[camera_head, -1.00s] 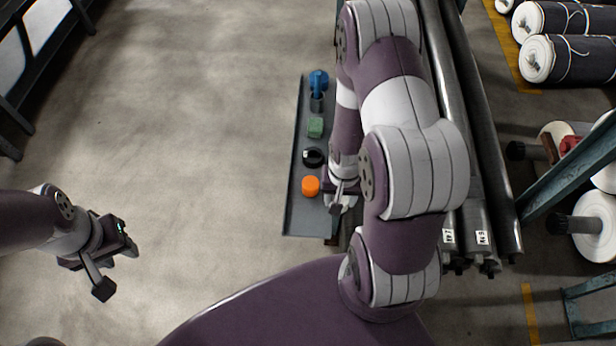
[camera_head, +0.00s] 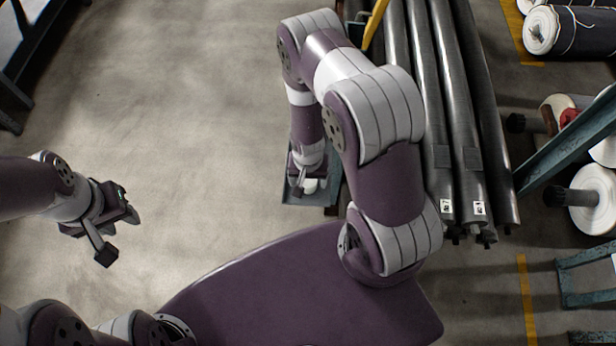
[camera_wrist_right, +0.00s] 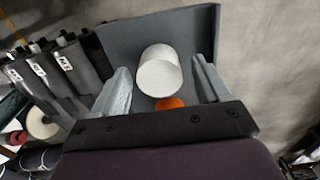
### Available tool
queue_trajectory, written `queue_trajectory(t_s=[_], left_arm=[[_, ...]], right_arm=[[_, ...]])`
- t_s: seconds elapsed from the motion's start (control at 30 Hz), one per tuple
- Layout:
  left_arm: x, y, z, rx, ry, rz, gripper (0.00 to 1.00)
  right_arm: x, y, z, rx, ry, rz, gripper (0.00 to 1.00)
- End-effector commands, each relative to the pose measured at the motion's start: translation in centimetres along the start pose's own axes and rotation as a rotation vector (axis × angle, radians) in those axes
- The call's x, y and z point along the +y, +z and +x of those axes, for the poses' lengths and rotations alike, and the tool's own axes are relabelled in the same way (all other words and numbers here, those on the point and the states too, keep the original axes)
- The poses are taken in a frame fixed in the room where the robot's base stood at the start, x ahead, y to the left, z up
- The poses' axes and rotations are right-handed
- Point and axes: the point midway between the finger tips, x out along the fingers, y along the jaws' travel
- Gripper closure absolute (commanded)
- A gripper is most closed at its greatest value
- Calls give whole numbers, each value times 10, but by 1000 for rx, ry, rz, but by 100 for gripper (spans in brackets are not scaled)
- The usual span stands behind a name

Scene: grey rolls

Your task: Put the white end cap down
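The white end cap (camera_wrist_right: 160,72) is between the two fingers of my right gripper (camera_wrist_right: 160,62) in the right wrist view. Narrow gaps show between it and the fingers, so the gripper looks open around it. The grey tray (camera_wrist_right: 120,38) lies behind the cap; whether the cap touches it is unclear. My left gripper (camera_head: 118,232) is open and empty at the left.
Long dark rolls (camera_head: 440,110) lie to the right of my right arm. A blue-green rack (camera_head: 565,150) and wrapped rolls (camera_head: 585,32) stand further right. My right arm hides most of the tray. The floor (camera_head: 190,130) at left is clear.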

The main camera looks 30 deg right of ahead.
Motion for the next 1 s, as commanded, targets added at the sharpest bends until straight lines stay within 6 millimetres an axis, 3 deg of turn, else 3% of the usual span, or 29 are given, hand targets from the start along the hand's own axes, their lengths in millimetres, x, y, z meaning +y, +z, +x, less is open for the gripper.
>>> queue_trajectory(t_s=[0.23,0.37,0.6,0.87,1.0], left_arm=[[0,0,0,0,0,0,62],[0,0,1,0,0,0,62],[0,0,3,0,0,0,62],[0,0,4,0,0,0,62],[0,0,4,0,0,0,62]], right_arm=[[0,0,-3,1,0,0,24],[0,-1,-20,2,-1,0,24],[-1,-2,-80,5,-2,-1,24],[-2,-2,-127,8,-4,-21,24],[-9,4,-207,59,-26,-246,24]])
